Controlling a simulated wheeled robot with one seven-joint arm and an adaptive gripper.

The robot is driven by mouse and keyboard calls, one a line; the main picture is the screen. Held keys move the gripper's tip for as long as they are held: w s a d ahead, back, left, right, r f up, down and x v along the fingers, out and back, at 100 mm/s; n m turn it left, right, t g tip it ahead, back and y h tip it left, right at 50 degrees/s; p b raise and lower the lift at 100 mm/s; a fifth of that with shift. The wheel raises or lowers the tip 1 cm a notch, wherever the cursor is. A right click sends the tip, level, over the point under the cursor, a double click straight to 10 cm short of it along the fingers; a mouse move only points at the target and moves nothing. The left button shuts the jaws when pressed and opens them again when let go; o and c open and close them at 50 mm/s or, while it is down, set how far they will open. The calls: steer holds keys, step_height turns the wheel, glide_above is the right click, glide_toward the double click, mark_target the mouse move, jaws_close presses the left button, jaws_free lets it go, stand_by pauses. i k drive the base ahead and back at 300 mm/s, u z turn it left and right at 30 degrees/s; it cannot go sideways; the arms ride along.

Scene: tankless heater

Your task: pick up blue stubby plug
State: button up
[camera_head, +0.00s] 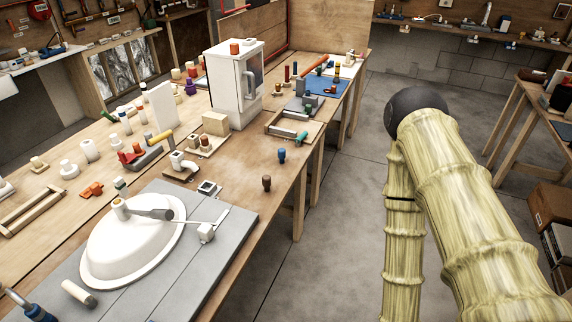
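A small blue plug-like object (282,155) stands on the wooden workbench (232,160), close to its right edge. It looks short and upright. It is small in the picture, so its exact shape is hard to tell. My gripper is not in view. Only links of my own arm show on the right, over the floor and apart from the bench.
A brown plug-like piece (266,183) stands nearby, nearer me. A teal-ended cylinder (302,136) lies just beyond. A white cabinet-like box (236,85) stands behind. A white basin (133,240) sits on a grey board at front left. Floor right of the bench is clear.

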mark_target(281, 152)
steer(key=z, duration=2)
steer(key=i, duration=1.05)
steer(key=u, duration=2.4)
